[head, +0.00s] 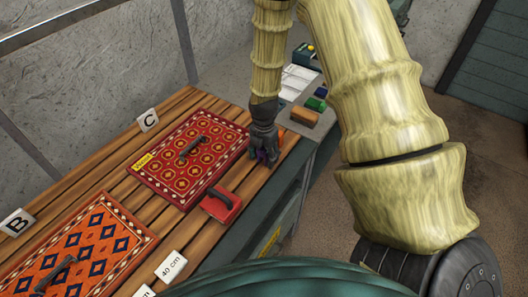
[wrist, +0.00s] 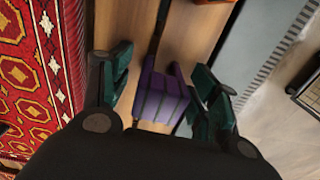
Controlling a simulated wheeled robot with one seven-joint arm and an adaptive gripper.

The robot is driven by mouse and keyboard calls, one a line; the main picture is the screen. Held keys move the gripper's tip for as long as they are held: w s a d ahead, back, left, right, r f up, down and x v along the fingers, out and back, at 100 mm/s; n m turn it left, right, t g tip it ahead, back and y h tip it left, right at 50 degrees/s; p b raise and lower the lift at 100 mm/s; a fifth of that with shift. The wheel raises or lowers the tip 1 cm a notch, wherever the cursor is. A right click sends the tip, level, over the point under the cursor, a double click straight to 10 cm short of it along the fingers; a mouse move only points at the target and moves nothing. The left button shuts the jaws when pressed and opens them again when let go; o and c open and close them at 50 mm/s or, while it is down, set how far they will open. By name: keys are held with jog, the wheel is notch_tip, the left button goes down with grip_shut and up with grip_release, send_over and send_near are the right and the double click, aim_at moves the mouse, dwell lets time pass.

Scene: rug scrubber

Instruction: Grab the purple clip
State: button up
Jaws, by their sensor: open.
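The purple clip (wrist: 160,95) lies on the wooden slats in the wrist view, between the two dark green fingers of my gripper (wrist: 162,68). The fingers are open, with one on each side of the clip and a gap visible on its left. I cannot tell whether the right finger touches it. In the head view my gripper (head: 264,146) points down at the right end of the slatted bench, beside the red rug. There the clip is mostly hidden by the fingers, with only a little purple showing.
A red patterned rug (head: 214,133) with a handle lies left of my gripper, by the C card (head: 148,120). A red scrubber (head: 222,204) lies nearer. An orange patterned rug (head: 117,222) is further left, by the B card (head: 15,222). A brown block (head: 304,116) and a green block (head: 315,103) sit to the right.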

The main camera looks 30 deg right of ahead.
jog(key=shift+f, duration=0.2)
jog(key=c, duration=0.9)
jog(key=shift+r, duration=0.1)
